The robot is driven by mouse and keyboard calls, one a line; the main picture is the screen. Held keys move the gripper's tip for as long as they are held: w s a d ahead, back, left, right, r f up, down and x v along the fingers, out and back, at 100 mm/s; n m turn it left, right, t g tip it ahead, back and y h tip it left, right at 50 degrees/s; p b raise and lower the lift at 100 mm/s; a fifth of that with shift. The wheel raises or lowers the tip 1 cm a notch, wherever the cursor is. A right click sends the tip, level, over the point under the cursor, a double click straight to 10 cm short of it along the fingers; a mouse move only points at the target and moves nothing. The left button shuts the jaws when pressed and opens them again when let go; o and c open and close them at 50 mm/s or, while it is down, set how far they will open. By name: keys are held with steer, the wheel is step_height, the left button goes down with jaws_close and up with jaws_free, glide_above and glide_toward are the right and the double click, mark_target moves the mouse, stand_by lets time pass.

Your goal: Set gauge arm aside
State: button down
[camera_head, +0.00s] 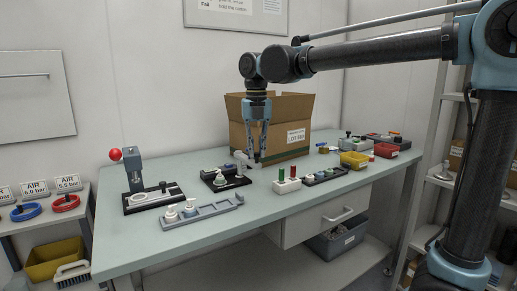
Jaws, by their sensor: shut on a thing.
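My gripper (257,156) points down over the bench in front of the cardboard box. Its fingers are shut on a small dark and light grey piece, which I take to be the gauge arm (242,160). Its far parts are small and partly hidden by the fingers. A black-based fixture (243,181) with a white cap-like part on it sits just left of and below the gripper. I cannot tell whether the held piece still touches this fixture.
An open cardboard box (285,134) stands close behind my gripper. A press with a red knob (115,155) and a grey rail (205,213) with white parts stand left. Red and green parts in white blocks (287,186) and a yellow bin (354,160) stand right. The bench front (165,248) is clear.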

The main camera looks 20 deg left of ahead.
steer(key=shift+w, duration=0.3)
steer(key=c, duration=1.5)
jaws_free()
steer(key=shift+s, duration=0.1)
step_height(320, 180, up, 12)
steer(key=shift+f, duration=0.1)
